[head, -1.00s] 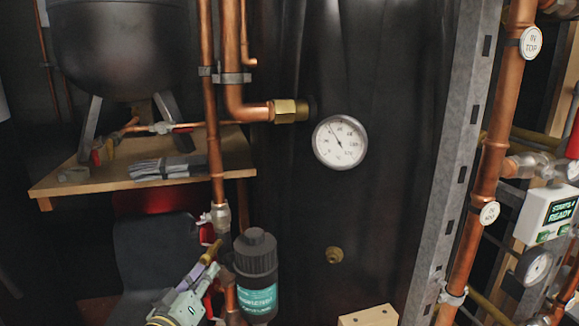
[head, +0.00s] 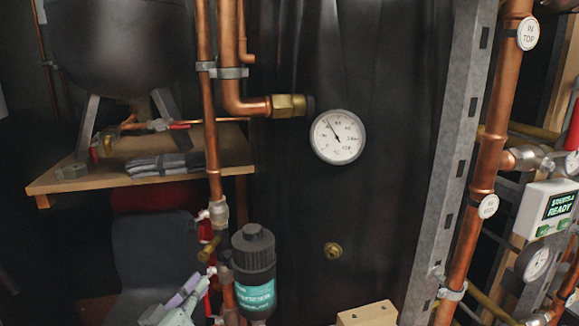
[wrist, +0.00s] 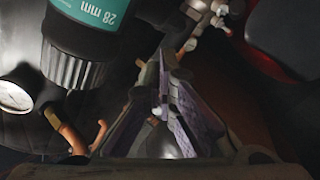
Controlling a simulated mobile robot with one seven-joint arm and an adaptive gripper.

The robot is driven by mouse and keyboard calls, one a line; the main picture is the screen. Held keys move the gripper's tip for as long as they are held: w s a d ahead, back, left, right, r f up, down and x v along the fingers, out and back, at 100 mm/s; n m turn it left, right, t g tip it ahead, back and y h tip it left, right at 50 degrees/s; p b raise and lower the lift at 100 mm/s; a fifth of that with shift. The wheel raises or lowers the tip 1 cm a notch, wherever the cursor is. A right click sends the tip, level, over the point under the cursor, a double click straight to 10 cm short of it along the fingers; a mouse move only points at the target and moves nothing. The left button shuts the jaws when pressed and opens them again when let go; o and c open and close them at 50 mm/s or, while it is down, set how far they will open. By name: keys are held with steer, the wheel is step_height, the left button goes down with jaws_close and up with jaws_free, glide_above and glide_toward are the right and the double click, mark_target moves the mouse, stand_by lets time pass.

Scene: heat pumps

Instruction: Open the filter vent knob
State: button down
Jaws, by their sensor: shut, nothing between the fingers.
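The filter is a dark cylinder with a teal label (head: 255,298) on the copper pipe at the lower centre of the head view. A dark ribbed cap (head: 254,238) tops it. In the wrist view the filter (wrist: 88,14) appears upside down at the upper left, with its ribbed cap (wrist: 74,66) below the label. A brass fitting (head: 208,250) sits just left of the filter; I cannot tell which part is the vent knob. My gripper (head: 203,281) is left of the filter, apart from it. Its purple-padded fingers (wrist: 165,75) are shut and empty.
A wooden shelf (head: 120,179) with folded grey cloth (head: 165,163) is above left. Copper pipe (head: 208,110) rises above the filter. A gauge (head: 338,137) and small brass plug (head: 333,251) are on the dark tank. A metal upright (head: 455,160) stands right.

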mark_target(203, 256)
steer(key=shift+s+a, duration=0.25)
steer(key=shift+s, duration=0.35)
steer(key=x, duration=0.5)
steer(key=shift+w+r, duration=0.3)
steer(key=shift+w, duration=0.15)
steer(key=shift+w+d+r, duration=0.15)
steer(key=shift+w, duration=0.15)
stand_by(0.4)
steer(key=shift+a+r, duration=0.15)
steer(key=shift+a, duration=0.3)
stand_by(0.3)
steer(key=shift+a+f, duration=0.35)
stand_by(0.3)
